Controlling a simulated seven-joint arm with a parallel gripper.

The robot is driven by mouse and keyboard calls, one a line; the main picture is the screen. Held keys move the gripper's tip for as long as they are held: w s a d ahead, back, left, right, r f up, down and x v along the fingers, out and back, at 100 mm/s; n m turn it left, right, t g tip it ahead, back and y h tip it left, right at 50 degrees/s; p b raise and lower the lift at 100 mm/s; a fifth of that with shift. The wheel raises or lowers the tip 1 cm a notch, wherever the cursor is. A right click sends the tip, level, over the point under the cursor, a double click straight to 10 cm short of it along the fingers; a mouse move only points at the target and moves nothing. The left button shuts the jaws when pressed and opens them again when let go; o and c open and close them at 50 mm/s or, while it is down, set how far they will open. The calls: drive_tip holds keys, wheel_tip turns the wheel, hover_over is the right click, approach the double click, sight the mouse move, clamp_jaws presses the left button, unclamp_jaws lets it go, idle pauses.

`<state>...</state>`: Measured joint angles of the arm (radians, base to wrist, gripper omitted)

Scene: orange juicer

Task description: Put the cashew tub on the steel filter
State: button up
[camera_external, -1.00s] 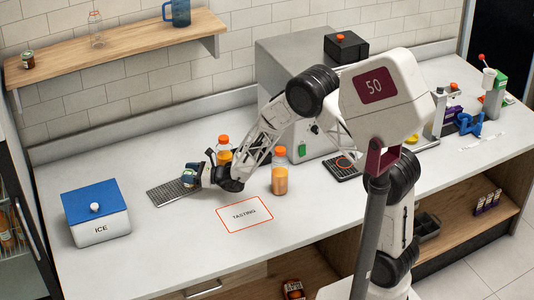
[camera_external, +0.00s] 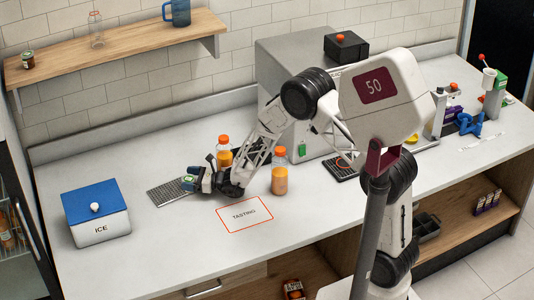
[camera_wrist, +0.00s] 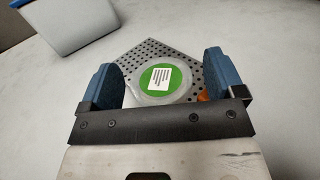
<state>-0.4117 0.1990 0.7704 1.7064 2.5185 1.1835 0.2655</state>
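The cashew tub (camera_wrist: 160,80), with a green and white label on its round lid, is between my gripper's two blue fingers in the wrist view. It stands over the perforated steel filter (camera_wrist: 180,48) and appears to rest on it. In the external view the tub (camera_external: 188,183) is at the right end of the filter (camera_external: 165,193), partly hidden by my gripper (camera_external: 196,180). In the wrist view my gripper (camera_wrist: 161,82) has its fingers spread either side of the tub, with narrow gaps visible. The tub's underside is hidden.
A blue-lidded ice box (camera_external: 97,215) is left of the filter. Juice bottles with orange caps stand behind my gripper (camera_external: 224,155) and to its right (camera_external: 279,175). An orange-edged tasting mat (camera_external: 245,225) lies in front. The counter front left is clear.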

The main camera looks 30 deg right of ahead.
drive_tip(key=shift+r, duration=0.15)
drive_tip(key=shift+v, duration=3.8)
drive_tip(key=shift+s+a+r+n+g, duration=0.1)
drive_tip(key=shift+a+r+n+g, duration=0.2)
drive_tip(key=shift+r+n+g, duration=0.15)
drive_tip(key=s+a+r+n+g+y, duration=0.1)
drive_tip(key=s+r+n+g, duration=0.35)
drive_tip(key=r+n, duration=0.3)
drive_tip(key=s+d+r+n+g+h, duration=0.3)
drive_tip(key=s+d+r+n+g, duration=0.2)
drive_tip(key=s+d+r+n, duration=0.35)
drive_tip(key=s+d+r+n+t+h, duration=0.1)
drive_tip(key=s+d+r+n+h, duration=0.1)
drive_tip(key=s+d, duration=0.7)
drive_tip(key=s+d+r+n+t+h, duration=0.1)
drive_tip(key=s+d+r+n+h, duration=0.2)
drive_tip(key=s+d+h, duration=0.3)
drive_tip(key=s+d+r+n+t+h, duration=0.1)
drive_tip(key=s+d+r+h, duration=0.3)
drive_tip(key=s+d, duration=0.7)
drive_tip(key=d+n+h, duration=0.1)
drive_tip(key=d, duration=0.2)
drive_tip(key=shift+s+d+r+n, duration=0.35)
drive_tip(key=shift+s+d, duration=0.05)
